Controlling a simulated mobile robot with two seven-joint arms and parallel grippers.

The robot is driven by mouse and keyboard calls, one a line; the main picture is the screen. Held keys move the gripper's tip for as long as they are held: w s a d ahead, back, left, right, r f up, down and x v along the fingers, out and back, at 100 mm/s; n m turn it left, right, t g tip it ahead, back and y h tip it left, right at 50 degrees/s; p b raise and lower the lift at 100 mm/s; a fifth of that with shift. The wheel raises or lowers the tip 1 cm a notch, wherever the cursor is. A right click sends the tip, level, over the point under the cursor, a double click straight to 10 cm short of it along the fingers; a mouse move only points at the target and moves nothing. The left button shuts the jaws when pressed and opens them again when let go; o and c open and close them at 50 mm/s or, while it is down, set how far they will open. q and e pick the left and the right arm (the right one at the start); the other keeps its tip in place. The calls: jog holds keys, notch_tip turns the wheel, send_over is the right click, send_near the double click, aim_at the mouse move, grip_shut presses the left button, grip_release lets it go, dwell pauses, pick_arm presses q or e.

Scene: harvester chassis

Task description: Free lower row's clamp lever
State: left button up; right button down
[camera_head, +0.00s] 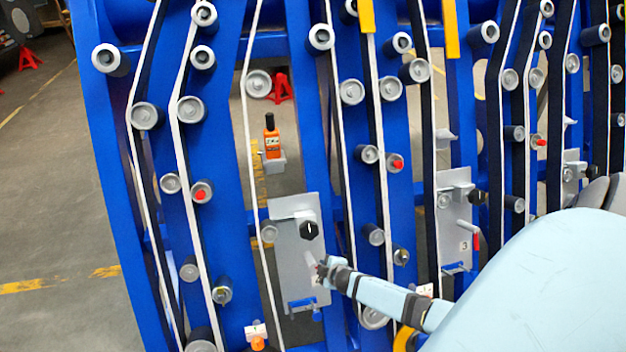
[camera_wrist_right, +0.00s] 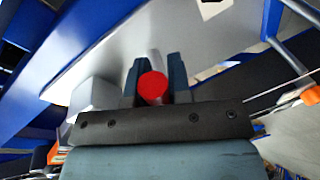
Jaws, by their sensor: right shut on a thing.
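A grey clamp plate (camera_head: 293,250) is fixed to the blue frame, left of centre in the head view. It carries a black knob (camera_head: 309,229) and, below the knob, a pale lever (camera_head: 311,262). My right gripper (camera_head: 321,269) reaches in from the right and is shut on the lever. In the right wrist view, the lever's round red end (camera_wrist_right: 152,88) sits between the two fingers of my right gripper (camera_wrist_right: 155,82). The fingers hide part of the lever in the head view. My left gripper is in neither view.
A second plate (camera_head: 455,225) marked 3, with a red-tipped lever (camera_head: 474,233), stands to the right. Belts run over several rollers (camera_head: 146,116) around the plates. Open floor (camera_head: 60,220) lies left.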

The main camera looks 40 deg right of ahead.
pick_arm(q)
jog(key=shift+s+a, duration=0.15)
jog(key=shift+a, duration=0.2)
pick_arm(e)
jog(key=shift+r, duration=0.1)
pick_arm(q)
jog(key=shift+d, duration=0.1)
pick_arm(e)
jog(key=c, duration=1.1)
grip_release()
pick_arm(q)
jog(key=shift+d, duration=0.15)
pick_arm(e)
jog(key=shift+o, duration=0.2)
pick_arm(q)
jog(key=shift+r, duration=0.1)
pick_arm(e)
jog(key=shift+s+a+r, duration=0.1)
jog(key=shift+s+r, duration=0.05)
jog(key=shift+s, duration=0.1)
pick_arm(q)
jog(key=p, duration=0.1)
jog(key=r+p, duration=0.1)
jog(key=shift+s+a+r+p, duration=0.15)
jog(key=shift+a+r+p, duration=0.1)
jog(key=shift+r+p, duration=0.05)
pick_arm(e)
jog(key=v, duration=1.3)
jog(key=shift+r, duration=0.15)
